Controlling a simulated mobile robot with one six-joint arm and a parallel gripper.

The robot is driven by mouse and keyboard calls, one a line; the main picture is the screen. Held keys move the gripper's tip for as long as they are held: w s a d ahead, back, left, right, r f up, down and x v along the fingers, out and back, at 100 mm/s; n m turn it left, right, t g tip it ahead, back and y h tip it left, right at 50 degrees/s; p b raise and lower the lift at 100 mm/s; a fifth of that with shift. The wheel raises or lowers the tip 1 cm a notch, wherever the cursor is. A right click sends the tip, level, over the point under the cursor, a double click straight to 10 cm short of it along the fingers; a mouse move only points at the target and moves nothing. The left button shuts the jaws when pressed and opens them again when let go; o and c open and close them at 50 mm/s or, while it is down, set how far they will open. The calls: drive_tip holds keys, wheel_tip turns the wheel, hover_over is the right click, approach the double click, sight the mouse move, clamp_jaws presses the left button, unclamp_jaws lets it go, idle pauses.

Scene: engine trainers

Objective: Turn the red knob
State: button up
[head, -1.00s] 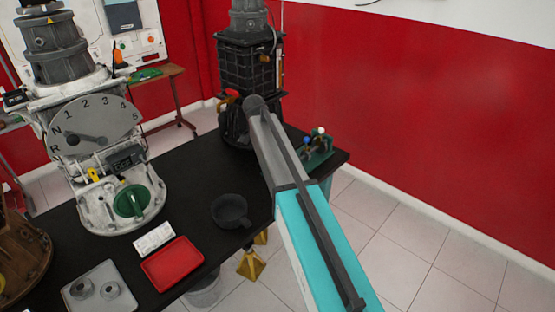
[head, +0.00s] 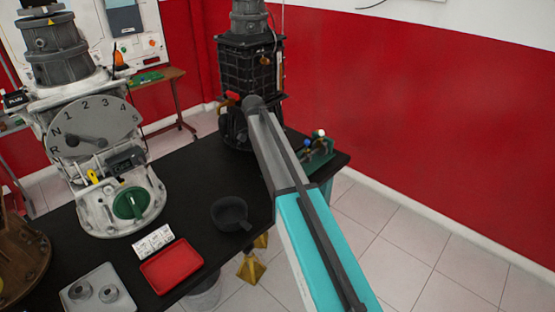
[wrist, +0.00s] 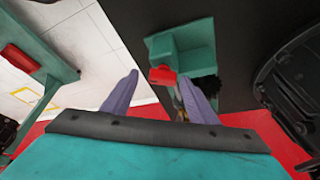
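A red knob (wrist: 163,75) shows in the wrist view at the edge of a green block-shaped fixture (wrist: 180,45). My gripper (wrist: 159,78) is open, with its two grey-purple fingers apart and pointing toward the fixture. The knob appears between the fingertips, closer to the right finger. I cannot tell whether that finger touches it. In the head view my gripper is hidden by my arm. A small green fixture (head: 318,152) with blue and white knobs stands there to the right of my arm. A red handle (head: 232,95) shows on the black engine (head: 250,68).
The black table (head: 185,205) holds a pale gearbox trainer (head: 105,185) with a numbered dial, a dark bowl (head: 230,213), a red tray (head: 172,268) and a grey tray (head: 98,290) with metal rings. Table space around the bowl is clear. A red wall (head: 400,90) stands behind.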

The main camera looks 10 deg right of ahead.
drive_tip(key=shift+a, duration=0.1)
drive_tip(key=shift+w, duration=0.1)
drive_tip(key=shift+v, duration=0.8)
drive_tip(key=b+v, duration=0.2)
drive_tip(key=v, duration=1)
drive_tip(key=shift+r, duration=0.1)
